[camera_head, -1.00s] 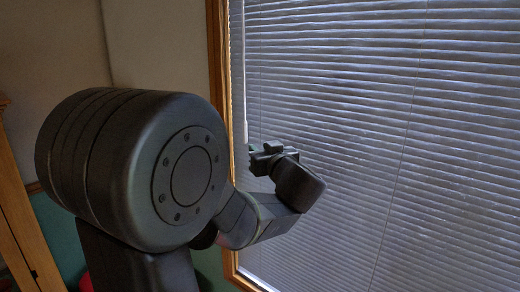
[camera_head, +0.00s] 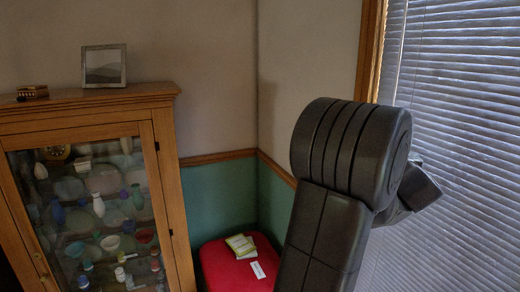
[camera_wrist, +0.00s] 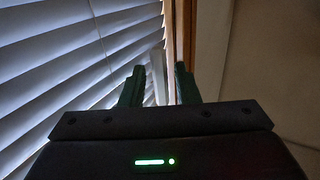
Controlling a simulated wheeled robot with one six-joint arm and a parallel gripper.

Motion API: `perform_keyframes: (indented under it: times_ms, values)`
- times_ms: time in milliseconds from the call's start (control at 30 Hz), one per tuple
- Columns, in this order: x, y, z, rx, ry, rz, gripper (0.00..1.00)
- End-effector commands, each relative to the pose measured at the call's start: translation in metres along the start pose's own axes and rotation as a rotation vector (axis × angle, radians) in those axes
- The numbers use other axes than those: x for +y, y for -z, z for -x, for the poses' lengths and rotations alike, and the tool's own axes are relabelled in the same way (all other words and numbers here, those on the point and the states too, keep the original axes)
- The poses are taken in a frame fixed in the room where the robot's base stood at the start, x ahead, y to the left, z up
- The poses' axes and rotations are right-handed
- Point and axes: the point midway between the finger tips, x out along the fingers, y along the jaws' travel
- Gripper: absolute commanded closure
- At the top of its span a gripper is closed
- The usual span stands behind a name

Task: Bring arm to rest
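My arm rises in the right half of the head view, its large dark shoulder joint in front of the corner and the window frame. Its outer part is mostly hidden behind that joint, and my gripper cannot be made out there. In the wrist view my gripper (camera_wrist: 159,68) has its two dark fingers apart, with nothing held between them. Behind the fingers are white window blinds (camera_wrist: 60,60) and a wooden window frame (camera_wrist: 184,35). How far the fingers are from the blinds is hard to tell.
A wooden glass-front cabinet (camera_head: 160,165) with vases and dishes stands at left. On top are a framed picture (camera_head: 104,66) and a small brown object (camera_head: 32,92). A red seat (camera_head: 222,270) with booklets (camera_head: 240,245) is low in the corner. The blinds (camera_head: 455,130) fill the right side.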

Motion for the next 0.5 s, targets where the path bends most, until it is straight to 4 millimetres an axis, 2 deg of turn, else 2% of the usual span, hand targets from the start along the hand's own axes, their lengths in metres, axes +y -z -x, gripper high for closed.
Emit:
perform_keyframes:
  times_ms: [200,500]
  values:
    - [0.0,0.0001,-0.0138,0.0,0.0,0.0,0.71]
    - [0.0002,0.0001,-0.0135,0.001,-0.002,0.0,0.71]
